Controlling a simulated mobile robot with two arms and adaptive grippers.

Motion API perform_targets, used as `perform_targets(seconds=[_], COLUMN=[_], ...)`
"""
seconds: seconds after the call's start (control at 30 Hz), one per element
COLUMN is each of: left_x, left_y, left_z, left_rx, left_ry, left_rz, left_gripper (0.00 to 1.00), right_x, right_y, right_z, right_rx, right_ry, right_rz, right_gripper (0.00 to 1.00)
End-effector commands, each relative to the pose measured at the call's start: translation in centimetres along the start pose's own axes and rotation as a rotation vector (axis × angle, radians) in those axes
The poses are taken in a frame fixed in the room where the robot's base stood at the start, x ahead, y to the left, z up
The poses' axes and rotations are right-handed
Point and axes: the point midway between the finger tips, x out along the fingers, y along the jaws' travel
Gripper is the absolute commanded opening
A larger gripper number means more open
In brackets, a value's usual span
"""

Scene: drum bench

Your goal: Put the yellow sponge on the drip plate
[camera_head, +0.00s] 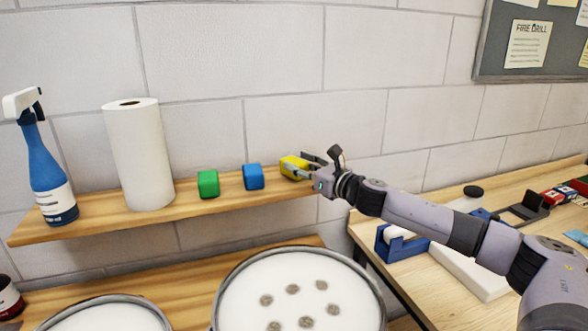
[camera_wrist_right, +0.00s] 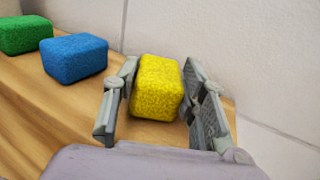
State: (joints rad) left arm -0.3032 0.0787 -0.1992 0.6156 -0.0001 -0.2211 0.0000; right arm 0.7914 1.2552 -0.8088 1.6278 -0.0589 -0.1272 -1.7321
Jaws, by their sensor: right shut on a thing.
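The yellow sponge (camera_head: 293,167) is at the right end of the wooden wall shelf (camera_head: 110,224). My right gripper (camera_head: 306,164) is shut on it, coming in from the right. In the right wrist view the yellow sponge (camera_wrist_right: 157,88) sits between the two grey fingers of my right gripper (camera_wrist_right: 160,104), at the level of the shelf top; I cannot tell whether it touches the wood. I cannot tell for sure which thing is the drip plate. My left gripper is not in view.
A blue sponge (camera_head: 253,176) and a green sponge (camera_head: 208,184) stand left of the yellow one. A paper roll (camera_head: 138,155) and a spray bottle (camera_head: 45,172) are farther left. Below is a round drum (camera_head: 240,300) with a white top and several grey spots. A second bench (camera_head: 400,286) is right.

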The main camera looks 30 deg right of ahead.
Motion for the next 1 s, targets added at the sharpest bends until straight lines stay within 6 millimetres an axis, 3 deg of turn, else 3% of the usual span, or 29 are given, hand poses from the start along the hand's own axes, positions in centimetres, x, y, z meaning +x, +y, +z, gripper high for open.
perform_targets(seconds=[0.27,0.47,0.7,1.0], left_x=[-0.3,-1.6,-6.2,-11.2], left_y=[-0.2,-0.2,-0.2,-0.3], left_z=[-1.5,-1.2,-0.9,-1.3], left_rx=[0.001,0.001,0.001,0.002], left_ry=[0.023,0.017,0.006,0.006], left_rz=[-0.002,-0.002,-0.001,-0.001], left_gripper=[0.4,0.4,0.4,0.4], right_x=[0.0,0.0,0.0,0.0], right_y=[0.0,0.0,0.0,0.0], right_z=[0.5,2.8,10.1,16.9], right_rx=[0.0,-0.002,-0.003,-0.001], right_ry=[-0.001,-0.004,-0.008,-0.003], right_rz=[0.0,0.0,0.0,0.0], right_gripper=[0.21,0.21,0.21,0.21])
